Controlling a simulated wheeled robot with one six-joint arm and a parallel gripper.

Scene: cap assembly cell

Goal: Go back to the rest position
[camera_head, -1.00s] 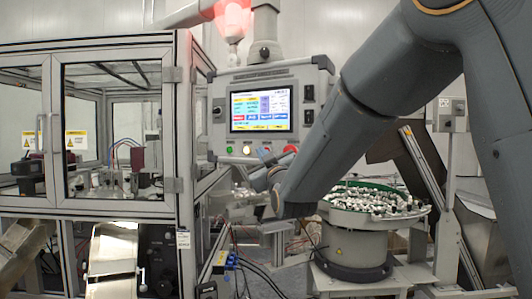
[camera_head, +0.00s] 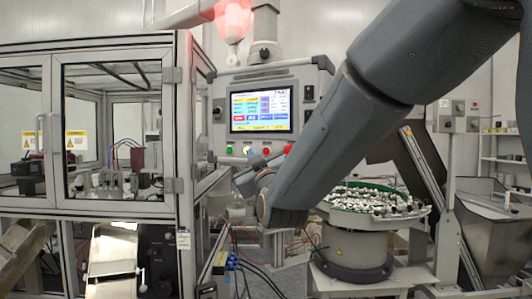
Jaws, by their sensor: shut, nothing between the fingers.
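My arm comes in from the upper right and slopes down to the left across the front of the control panel. Its wrist shows low in the middle, in front of the space between the glazed cabinet and the bowl feeder. I cannot make out my gripper or its fingers; they seem hidden behind the wrist. No object shows in my arm's grasp.
The glazed cabinet (camera_head: 187,150) stands at the left, its door shut. The control panel (camera_head: 221,92) with a lit screen (camera_head: 261,110) is behind my arm. The green-rimmed bowl feeder (camera_head: 345,245), full of small parts, stands right of my wrist. A grey hopper (camera_head: 490,235) is at the far right.

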